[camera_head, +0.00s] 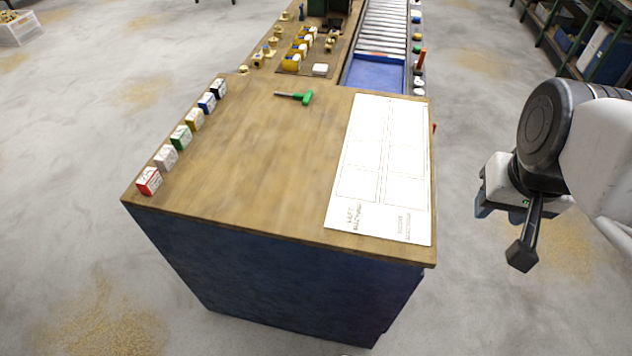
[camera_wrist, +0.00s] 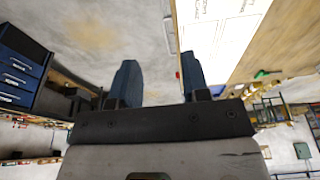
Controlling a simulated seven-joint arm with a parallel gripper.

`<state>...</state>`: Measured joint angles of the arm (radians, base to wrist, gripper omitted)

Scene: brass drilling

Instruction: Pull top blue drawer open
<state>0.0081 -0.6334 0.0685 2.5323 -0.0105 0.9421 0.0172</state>
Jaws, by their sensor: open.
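A blue cabinet with several stacked drawer fronts (camera_wrist: 18,72) shows at the left edge of the wrist view, cut off by the frame. Pale marks or handles show on its fronts. I cannot tell whether any drawer stands open. In the head view the workbench has a dark blue body (camera_head: 290,285), and no drawer front shows on its visible side. My gripper (camera_head: 500,212) hangs in free air to the right of the workbench, apart from it. In the wrist view its two blue fingers (camera_wrist: 158,80) are spread, with nothing between them.
The wooden benchtop (camera_head: 270,150) carries a row of small coloured boxes (camera_head: 181,137), a green-handled tool (camera_head: 303,97) and a white printed sheet (camera_head: 385,165). A roller conveyor (camera_head: 384,30) lies behind. Floor (camera_head: 475,130) is clear between bench and gripper. Shelves (camera_head: 590,45) stand far right.

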